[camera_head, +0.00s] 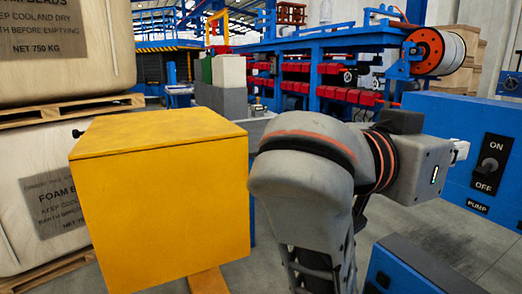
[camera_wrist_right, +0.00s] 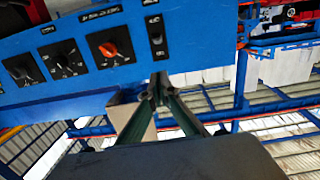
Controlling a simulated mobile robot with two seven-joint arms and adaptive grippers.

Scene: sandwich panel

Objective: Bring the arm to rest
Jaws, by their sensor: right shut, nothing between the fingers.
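My right arm (camera_head: 300,165) is bent across the middle of the head view, its grey wrist pointing right toward a blue control panel (camera_head: 425,115). My right gripper (camera_head: 461,150) shows only in part beyond the wrist, close in front of the panel in the picture. In the right wrist view the fingertips (camera_wrist_right: 158,90) meet, shut and empty, below the panel face (camera_wrist_right: 125,50). I cannot tell the gap to the panel. The panel has a black ON/OFF switch (camera_head: 490,165) marked PUMP, and a red knob (camera_wrist_right: 109,49). My left gripper is not in view.
A large yellow box (camera_head: 165,200) stands just left of my arm. Stacked foam-bead sacks (camera_head: 65,45) on pallets fill the left. A blue rack with red bins (camera_head: 330,80) and an orange reel (camera_head: 425,52) stand behind. Some grey floor (camera_head: 445,235) shows at lower right.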

